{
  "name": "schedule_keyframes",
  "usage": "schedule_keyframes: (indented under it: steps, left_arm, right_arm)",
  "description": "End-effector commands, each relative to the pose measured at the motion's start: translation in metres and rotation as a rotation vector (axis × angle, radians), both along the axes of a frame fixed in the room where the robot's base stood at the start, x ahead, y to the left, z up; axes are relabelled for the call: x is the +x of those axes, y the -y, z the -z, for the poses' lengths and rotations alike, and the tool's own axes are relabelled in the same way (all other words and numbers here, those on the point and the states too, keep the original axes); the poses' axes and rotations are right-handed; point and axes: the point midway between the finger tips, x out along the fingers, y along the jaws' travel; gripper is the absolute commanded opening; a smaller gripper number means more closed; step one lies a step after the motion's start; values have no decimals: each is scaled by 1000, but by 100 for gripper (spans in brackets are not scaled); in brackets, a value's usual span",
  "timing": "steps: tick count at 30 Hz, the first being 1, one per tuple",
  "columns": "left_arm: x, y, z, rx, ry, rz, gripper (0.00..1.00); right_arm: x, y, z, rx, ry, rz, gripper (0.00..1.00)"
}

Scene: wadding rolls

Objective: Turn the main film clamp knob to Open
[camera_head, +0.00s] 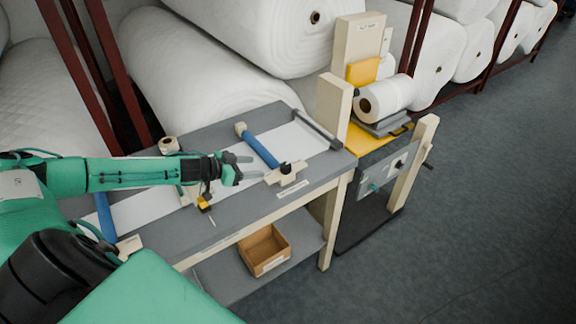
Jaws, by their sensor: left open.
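A small black knob (285,167) sits on a cream block (288,174) at the near end of a blue bar (260,147) that crosses the white sheet on the grey table. A small label (292,188) lies in front of it, too small to read, so I cannot tell for sure that this is the main film clamp knob or how it is set. My left gripper (250,168) is open and empty, above the table just left of the block, with its fingers pointing at it. They look apart from the knob. My right gripper is not in view.
A second blue bar (105,215) lies at the table's left. A yellow-and-black item (204,204) is below my left wrist. A cardboard box (264,250) sits on the lower shelf. A grey panel (388,172) with a teal knob (374,188) stands right. Large white rolls (200,70) fill the back.

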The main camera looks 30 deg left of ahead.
Motion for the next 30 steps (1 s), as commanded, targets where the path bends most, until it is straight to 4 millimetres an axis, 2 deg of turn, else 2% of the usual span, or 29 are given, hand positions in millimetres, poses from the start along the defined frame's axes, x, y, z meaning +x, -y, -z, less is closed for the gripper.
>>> schedule_keyframes:
  steps: [8,24,30]
  left_arm:
    - [22,13,6,-2,2,1,57]
    - [88,48,39,0,0,1,57]
    - [104,56,48,0,0,0,57]
  right_arm:
    - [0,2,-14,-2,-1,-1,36]
    - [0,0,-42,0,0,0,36]
    - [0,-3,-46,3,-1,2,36]
